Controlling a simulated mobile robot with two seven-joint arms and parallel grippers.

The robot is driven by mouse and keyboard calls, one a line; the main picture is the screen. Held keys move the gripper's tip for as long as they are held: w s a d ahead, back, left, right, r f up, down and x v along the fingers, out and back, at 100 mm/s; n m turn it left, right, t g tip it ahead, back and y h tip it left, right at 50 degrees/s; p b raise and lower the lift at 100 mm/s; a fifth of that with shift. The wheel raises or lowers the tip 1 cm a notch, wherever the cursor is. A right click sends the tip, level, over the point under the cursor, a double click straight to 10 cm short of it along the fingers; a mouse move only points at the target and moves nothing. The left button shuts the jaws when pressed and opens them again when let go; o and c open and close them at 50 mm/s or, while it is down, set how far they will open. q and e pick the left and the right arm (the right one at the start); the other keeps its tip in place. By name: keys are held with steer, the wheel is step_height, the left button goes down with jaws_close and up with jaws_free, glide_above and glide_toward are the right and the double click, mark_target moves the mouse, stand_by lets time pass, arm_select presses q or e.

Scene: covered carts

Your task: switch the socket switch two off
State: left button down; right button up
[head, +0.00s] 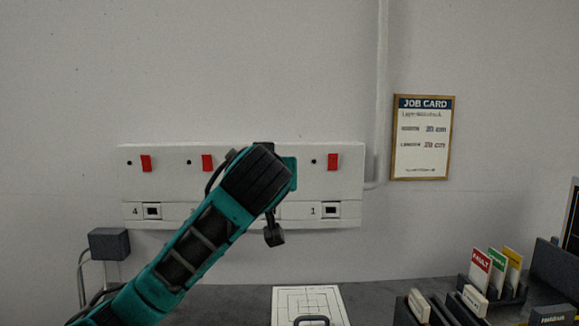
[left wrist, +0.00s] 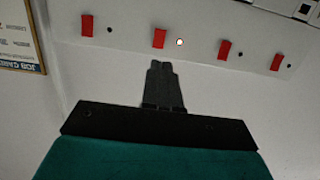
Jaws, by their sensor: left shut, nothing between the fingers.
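A white socket panel (head: 255,152) on the wall carries red switches in a row, with numbers below; 4 is at the left and 1 at the right. In the head view my left arm covers switch two. In the left wrist view, which is upside down, switch two (left wrist: 159,38) is the second red rocker from the left. The lamp beside it (left wrist: 179,42) is lit; the other lamps look dark. My left gripper (left wrist: 159,64) is shut and empty, its fingertips just short of switch two, apparently apart from it. My right gripper is out of view.
Switch one (head: 333,161) and switch three (head: 207,162) flank the covered spot. A job card (head: 421,138) and a conduit (head: 382,90) are at the right. A white gridded board (head: 308,299) and card holders (head: 492,297) lie on the dark worktop below.

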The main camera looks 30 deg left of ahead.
arm_select(q)
steer(key=shift+r, duration=0.2)
steer(key=shift+s, duration=0.1)
steer(key=p+x, duration=0.1)
steer(key=x, duration=1.3)
steer(key=shift+f, duration=0.1)
